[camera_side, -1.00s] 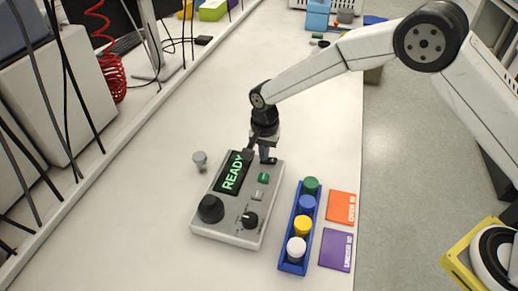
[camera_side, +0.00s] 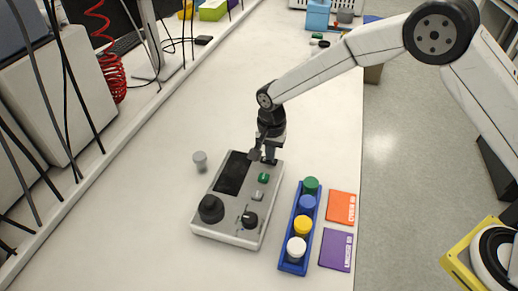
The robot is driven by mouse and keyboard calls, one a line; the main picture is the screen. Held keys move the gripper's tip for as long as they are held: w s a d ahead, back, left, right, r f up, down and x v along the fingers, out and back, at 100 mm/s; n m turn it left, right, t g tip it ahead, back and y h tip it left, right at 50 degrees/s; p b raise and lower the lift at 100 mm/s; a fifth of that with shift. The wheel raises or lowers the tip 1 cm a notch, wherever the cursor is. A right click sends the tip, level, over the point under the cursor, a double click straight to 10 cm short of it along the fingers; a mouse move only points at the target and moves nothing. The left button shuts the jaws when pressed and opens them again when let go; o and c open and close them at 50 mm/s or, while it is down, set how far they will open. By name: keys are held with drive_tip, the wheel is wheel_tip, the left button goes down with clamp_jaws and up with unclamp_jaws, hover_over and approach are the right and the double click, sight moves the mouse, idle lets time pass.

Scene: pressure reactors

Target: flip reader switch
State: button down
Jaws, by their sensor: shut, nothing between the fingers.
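The reader (camera_side: 231,229) is a grey box on the bench with a dark, blank screen (camera_side: 232,173). Its face carries a round black knob (camera_side: 211,208), a smaller black dial (camera_side: 249,219), a green button (camera_side: 263,177) and a pale grey button (camera_side: 257,195). My gripper (camera_side: 263,157) is shut and empty, pointing down at the reader's far edge, just right of the screen's top. I cannot make out the switch itself; the gripper covers that part of the edge. Whether the fingers touch the reader is unclear.
A blue rack (camera_side: 284,262) with green, blue, yellow and white capped vials stands right of the reader. An orange card (camera_side: 341,207) and a purple card (camera_side: 336,250) lie beside it. A small grey-capped vial (camera_side: 200,161) stands left.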

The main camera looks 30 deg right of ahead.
sight(264, 159)
drive_tip(key=shift+r, duration=0.2)
wheel_tip(264, 159, up, 14)
drive_tip(key=shift+f, duration=0.15)
idle(0.5)
drive_tip(key=shift+w+a, duration=0.35)
drive_tip(key=shift+a, duration=0.3)
drive_tip(key=shift+f, duration=0.2)
wheel_tip(264, 159, down, 14)
drive_tip(key=shift+r, duration=0.15)
idle(0.7)
drive_tip(key=shift+f, duration=0.25)
idle(0.4)
